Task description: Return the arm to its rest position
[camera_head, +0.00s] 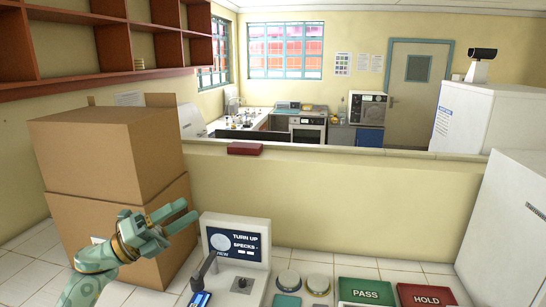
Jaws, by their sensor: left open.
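My left gripper (187,212) is at the lower left of the head view, at the end of my green arm coming up from the bottom edge. Its two fingers are apart and point right, with nothing between them. My right gripper is out of the picture.
A green PASS pad (366,293) and a red HOLD pad (426,296) lie at the lower right. Two round lidded containers (288,279) (318,284) stand beside the device. A low yellow wall (330,195) runs behind; a white cabinet (508,225) stands at right.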

